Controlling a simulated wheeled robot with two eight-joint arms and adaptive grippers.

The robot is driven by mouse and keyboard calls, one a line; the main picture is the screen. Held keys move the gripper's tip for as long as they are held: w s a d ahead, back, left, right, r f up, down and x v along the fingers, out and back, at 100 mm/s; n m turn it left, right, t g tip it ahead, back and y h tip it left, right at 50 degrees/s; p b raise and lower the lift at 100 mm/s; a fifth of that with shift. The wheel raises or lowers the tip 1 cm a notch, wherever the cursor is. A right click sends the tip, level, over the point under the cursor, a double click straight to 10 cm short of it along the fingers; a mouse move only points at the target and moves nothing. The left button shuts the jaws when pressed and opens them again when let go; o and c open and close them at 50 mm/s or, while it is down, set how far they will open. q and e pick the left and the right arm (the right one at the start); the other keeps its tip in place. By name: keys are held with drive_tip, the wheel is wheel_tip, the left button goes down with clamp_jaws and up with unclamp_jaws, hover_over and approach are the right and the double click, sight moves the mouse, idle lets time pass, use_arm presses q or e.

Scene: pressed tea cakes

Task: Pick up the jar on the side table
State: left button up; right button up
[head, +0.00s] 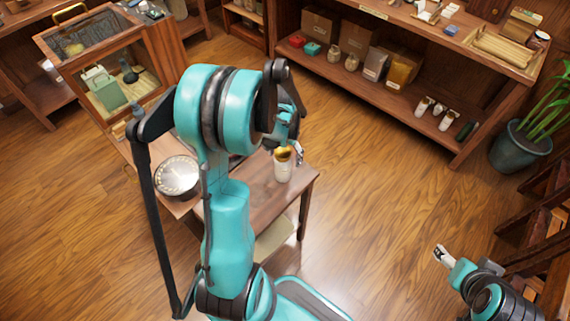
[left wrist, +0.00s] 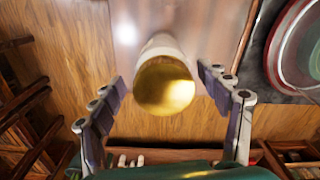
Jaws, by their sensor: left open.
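The jar (head: 283,167) is white with a gold lid and stands upright on the wooden side table (head: 300,188). In the left wrist view the jar (left wrist: 165,80) shows from above, its gold lid facing the camera. My left gripper (head: 291,148) is at the jar's top in the head view, partly hidden by my arm. In the left wrist view its two fingers (left wrist: 160,100) are spread on either side of the lid, with a gap on each side. My right gripper (head: 441,255) is at the lower right, away from the table; its jaw state is too small to tell.
A round dial-like object (head: 177,177) lies on the surface left of the jar. A glass-sided cabinet (head: 112,85) stands at the upper left. A long shelf (head: 400,105) with boxes and jars runs along the back. A potted plant (head: 522,145) stands at right. The middle floor is clear.

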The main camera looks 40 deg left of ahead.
use_arm(q)
drive_tip(key=shift+s+f, duration=0.1)
drive_tip(key=shift+f, duration=0.5)
drive_tip(key=f+b, duration=0.1)
drive_tip(key=f, duration=0.1)
drive_tip(key=f+b, duration=0.1)
drive_tip(key=f, duration=0.2)
drive_tip(key=shift+s+a, duration=0.15)
drive_tip(key=shift+a, duration=0.05)
drive_tip(key=c, duration=1.5)
drive_tip(key=shift+r, duration=0.15)
